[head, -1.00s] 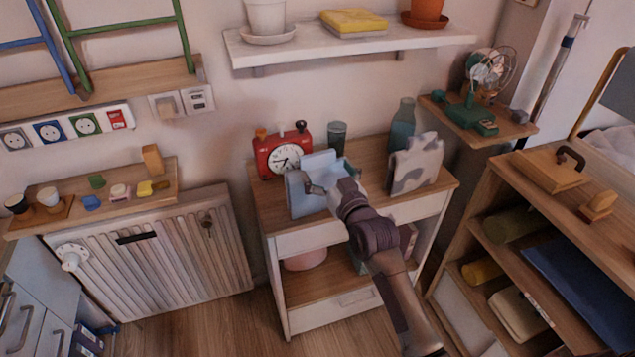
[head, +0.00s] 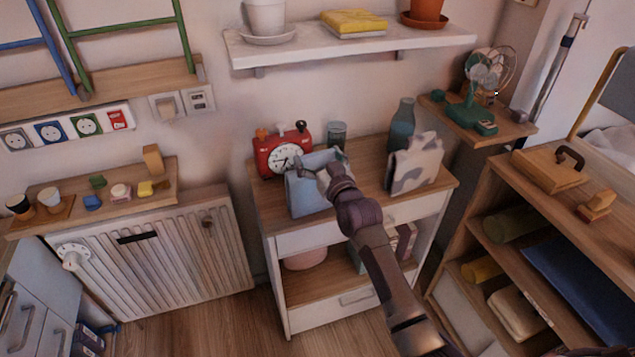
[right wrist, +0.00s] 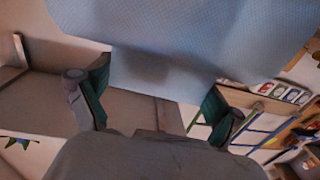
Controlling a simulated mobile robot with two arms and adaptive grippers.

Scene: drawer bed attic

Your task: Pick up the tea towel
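A light blue cloth (head: 305,194), which looks like the tea towel, stands folded or draped at the front left of the white cabinet's wooden top. My right gripper (head: 326,172) is at its upper right side and hides part of it. In the right wrist view the blue cloth (right wrist: 165,45) fills the upper middle. The fingers of the right gripper (right wrist: 157,95) are wide apart there, with the cloth's edge passing across the gap between them. Whether the fingertips touch it I cannot tell. A grey-and-white patterned cloth (head: 415,165) stands to the right. My left gripper is out of view.
A blue-grey bottle (head: 402,126) stands behind the patterned cloth. A wall shelf (head: 350,48) runs above. The cabinet top (head: 372,178) is bare between the two cloths.

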